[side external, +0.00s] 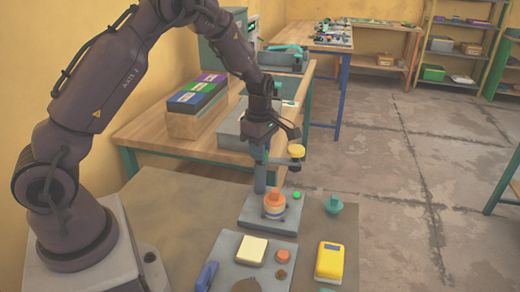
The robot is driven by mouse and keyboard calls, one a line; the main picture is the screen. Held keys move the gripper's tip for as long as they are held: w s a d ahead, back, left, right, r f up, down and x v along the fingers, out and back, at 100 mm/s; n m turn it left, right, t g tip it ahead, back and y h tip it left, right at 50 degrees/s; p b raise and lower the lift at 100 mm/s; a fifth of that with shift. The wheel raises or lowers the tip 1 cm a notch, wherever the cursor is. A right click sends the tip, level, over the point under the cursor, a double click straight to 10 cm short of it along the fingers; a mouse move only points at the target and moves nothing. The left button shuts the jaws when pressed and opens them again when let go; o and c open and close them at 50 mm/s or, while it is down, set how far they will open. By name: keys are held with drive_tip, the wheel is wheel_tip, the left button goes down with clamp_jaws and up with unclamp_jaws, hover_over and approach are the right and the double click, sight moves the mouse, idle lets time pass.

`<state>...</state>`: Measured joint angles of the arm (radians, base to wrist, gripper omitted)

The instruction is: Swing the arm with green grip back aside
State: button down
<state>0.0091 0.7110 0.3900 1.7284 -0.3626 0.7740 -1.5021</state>
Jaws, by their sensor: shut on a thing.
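The press stands on a grey base plate (255,221) with an upright grey column (260,178). Its swing arm is near the top of the column and carries a yellow round part (296,151) at its right end. My gripper (291,136) is at this arm, just above the yellow part, and is shut on it. The green grip is not clearly visible; my fingers appear to hide it. An orange-topped round piece (273,203) with a pale band sits on the base, below and left of the yellow part. A small green button (296,195) is beside it.
A teal knobbed piece (333,205) stands right of the press. In front are a grey tray with a cream block (252,250), a yellow box (329,262) and a blue object (206,275). A wooden bench (150,135) with stacked boxes is behind.

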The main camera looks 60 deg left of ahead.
drive_tip(key=shift+n, duration=1.6)
drive_tip(key=c, duration=1.1)
unclamp_jaws()
drive_tip(key=shift+r, duration=0.1)
wheel_tip(320, 180, up, 13)
drive_tip(key=shift+f, duration=0.1)
